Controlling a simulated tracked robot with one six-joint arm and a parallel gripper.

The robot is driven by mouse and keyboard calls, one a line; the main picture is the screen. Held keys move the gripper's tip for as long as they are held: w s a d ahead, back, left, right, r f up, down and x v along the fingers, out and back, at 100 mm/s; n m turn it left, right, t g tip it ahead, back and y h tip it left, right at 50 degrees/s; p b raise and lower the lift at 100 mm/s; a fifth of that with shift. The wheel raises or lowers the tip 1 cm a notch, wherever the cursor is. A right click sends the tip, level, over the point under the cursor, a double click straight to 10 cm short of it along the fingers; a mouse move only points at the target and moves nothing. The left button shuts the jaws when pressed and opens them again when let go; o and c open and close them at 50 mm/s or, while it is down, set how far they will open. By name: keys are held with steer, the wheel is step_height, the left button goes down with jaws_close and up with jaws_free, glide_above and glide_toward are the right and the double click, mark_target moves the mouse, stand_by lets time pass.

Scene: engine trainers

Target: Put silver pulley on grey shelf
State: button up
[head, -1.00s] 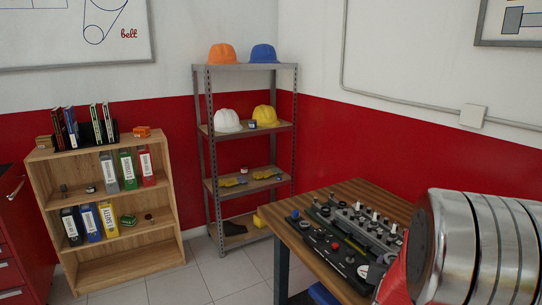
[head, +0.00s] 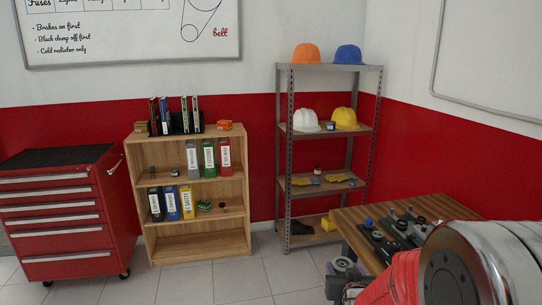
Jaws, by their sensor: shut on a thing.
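The grey shelf (head: 330,68) is a tall metal rack in the corner, right of centre in the head view. My gripper (head: 342,280) shows small at the bottom of the view, partly hidden by my arm. It is shut on a small round grey part that looks like the silver pulley (head: 343,264), held in front of the table and apart from the rack. The exact grip is too small to make out.
The rack carries hard hats on top and second level, gloves (head: 337,177) lower down. A wooden bookcase (head: 190,258) and red tool cabinet (head: 68,235) stand left. A wooden table (head: 440,207) with parts is right. Floor between is clear.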

steer(key=shift+n+y, duration=0.5)
steer(key=shift+y, duration=0.1)
steer(key=a, duration=0.5)
steer(key=shift+w+r, duration=0.15)
steer(key=shift+r, duration=0.05)
steer(key=s+d+f, duration=0.5)
steer(key=d+f, duration=0.1)
steer(key=d, duration=0.1)
steer(key=shift+f, duration=0.15)
